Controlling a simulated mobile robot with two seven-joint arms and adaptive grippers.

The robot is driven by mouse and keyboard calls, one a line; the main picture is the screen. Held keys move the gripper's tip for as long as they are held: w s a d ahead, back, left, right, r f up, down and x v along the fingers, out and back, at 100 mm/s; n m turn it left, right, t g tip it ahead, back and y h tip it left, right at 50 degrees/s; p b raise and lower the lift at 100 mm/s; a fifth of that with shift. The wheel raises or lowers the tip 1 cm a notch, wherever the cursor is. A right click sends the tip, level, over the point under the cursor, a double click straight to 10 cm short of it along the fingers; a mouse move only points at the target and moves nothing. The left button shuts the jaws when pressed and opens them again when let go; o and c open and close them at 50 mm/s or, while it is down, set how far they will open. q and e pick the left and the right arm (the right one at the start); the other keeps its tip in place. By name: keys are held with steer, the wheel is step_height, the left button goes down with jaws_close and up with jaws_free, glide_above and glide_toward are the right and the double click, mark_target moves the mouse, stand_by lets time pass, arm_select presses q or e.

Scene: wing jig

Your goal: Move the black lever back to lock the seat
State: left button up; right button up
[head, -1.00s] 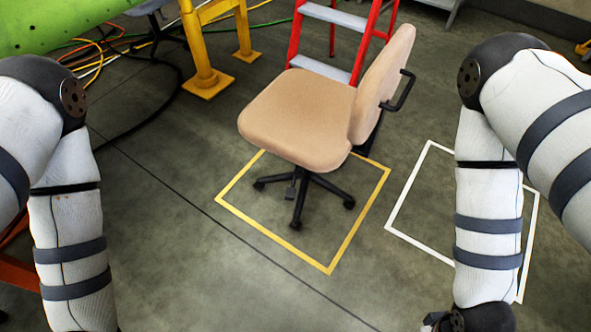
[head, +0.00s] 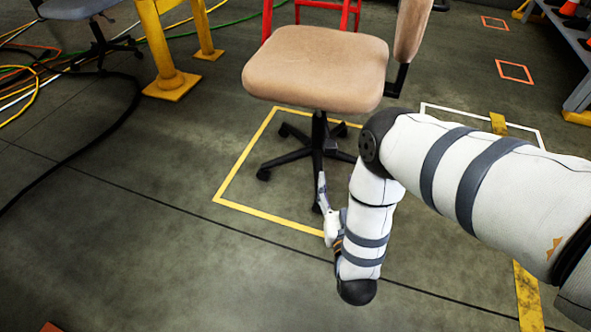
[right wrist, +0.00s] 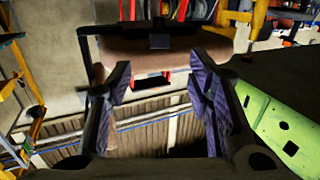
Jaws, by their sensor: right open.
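An office chair with a beige seat (head: 315,68) and black five-star base stands over the yellow floor square in the head view. My right gripper (head: 322,190) is low in front of the chair's base, below the seat. In the right wrist view its two purple-padded fingers (right wrist: 160,88) are spread with nothing between them. Beyond the fingertips is a beige part of the chair (right wrist: 150,54) with dark parts around it. I cannot make out the black lever with certainty in either view. My left gripper is not in view.
A yellow stand (head: 172,82) is at the left behind the chair, and a red ladder stands behind the seat. Hoses and cables lie on the floor at the left. A grey shelf (head: 572,40) is at the far right.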

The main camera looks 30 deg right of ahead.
mark_target(331, 150)
steer(key=b+x, duration=0.3)
steer(key=x, duration=0.9)
steer(key=shift+d+r, duration=0.1)
steer(key=shift+r, duration=0.15)
steer(key=shift+w+d, duration=0.1)
steer(key=shift+w, duration=0.1)
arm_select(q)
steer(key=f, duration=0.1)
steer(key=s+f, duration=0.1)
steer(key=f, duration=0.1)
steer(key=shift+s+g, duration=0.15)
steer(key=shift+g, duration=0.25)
arm_select(e)
steer(key=shift+r, duration=0.1)
jaws_close()
